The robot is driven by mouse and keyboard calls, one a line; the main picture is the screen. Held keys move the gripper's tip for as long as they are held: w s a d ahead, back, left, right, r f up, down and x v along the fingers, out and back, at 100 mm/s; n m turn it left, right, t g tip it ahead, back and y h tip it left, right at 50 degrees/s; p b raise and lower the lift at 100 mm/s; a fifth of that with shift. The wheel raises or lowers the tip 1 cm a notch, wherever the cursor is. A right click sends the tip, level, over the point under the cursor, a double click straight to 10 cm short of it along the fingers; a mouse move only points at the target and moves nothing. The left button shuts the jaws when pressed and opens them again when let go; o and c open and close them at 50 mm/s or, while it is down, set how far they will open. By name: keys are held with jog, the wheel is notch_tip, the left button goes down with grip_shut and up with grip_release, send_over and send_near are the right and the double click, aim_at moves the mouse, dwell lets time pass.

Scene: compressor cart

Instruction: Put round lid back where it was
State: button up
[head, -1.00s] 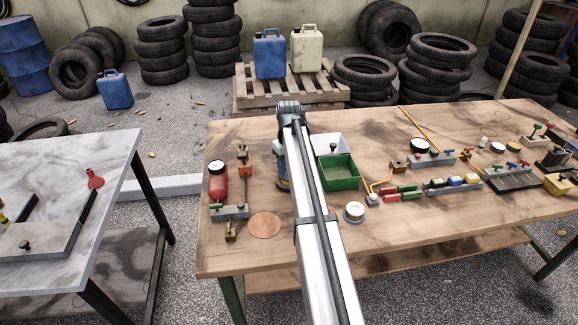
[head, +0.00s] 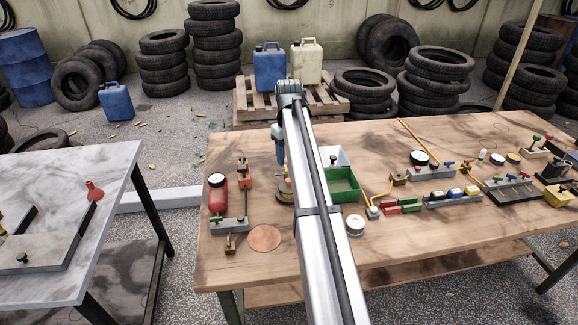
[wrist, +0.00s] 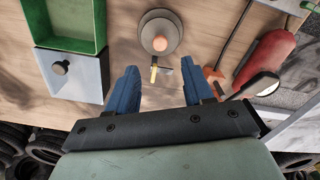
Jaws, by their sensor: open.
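A round grey lid-like disc with a salmon knob (wrist: 160,36) lies on the wooden table in the wrist view, just beyond my fingertips. In the head view a round piece (head: 286,190), partly hidden by my arm, seems to be the same thing. A small brass-coloured piece (wrist: 154,72) shows at its near edge. My gripper (wrist: 158,78) is open, its two blue fingers apart with nothing held between them. It also shows above the table in the head view (head: 279,145), mostly behind my arm. A flat copper-coloured disc (head: 265,238) lies nearer the table's front edge.
A green tray (head: 357,186) and a white box with a dark knob (wrist: 88,78) stand on one side. A red cylinder (head: 217,197) and an orange clamp-like piece (head: 243,170) stand on the other. A small round canister (head: 355,225) is right of my arm.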

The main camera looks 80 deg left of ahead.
jog(key=shift+r, duration=1.05)
